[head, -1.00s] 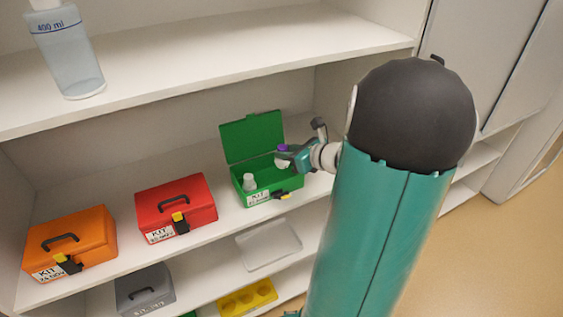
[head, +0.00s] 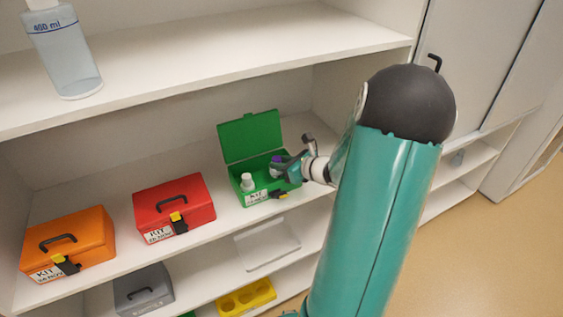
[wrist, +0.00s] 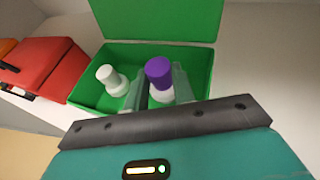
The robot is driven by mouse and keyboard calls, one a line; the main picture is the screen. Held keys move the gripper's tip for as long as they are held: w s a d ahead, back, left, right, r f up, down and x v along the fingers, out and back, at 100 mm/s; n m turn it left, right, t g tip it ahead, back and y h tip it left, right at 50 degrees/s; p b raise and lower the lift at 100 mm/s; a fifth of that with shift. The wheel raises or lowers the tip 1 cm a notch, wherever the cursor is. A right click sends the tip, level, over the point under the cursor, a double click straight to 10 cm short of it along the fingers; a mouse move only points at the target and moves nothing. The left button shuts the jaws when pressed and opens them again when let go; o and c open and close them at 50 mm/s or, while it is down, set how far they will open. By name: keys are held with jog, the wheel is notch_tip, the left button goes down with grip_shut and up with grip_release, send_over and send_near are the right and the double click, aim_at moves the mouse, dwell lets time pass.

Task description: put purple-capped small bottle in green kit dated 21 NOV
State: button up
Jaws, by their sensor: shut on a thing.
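The green kit (head: 240,137) stands open on the middle shelf, its lid tilted up at the back; it also shows in the wrist view (wrist: 190,55). Its label is too small to read for sure. My gripper (head: 279,167) is at the right part of the kit. In the wrist view my gripper (wrist: 158,90) is shut on the purple-capped small bottle (wrist: 159,71), which is upright with a white lower body, within the outline of the kit's box. Its base is hidden, so I cannot tell whether it touches the floor. The purple cap also shows in the head view (head: 275,160).
A white-capped small bottle (head: 247,181) stands in the kit's left part. A closed red kit (head: 175,205) and a closed orange kit (head: 70,240) stand to the left. A clear tray (head: 267,245), grey kit (head: 143,289) and yellow holder (head: 246,296) are on the shelf below.

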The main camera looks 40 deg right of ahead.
jog(key=shift+f, duration=0.25)
jog(key=shift+f, duration=0.15)
jog(key=o, duration=1)
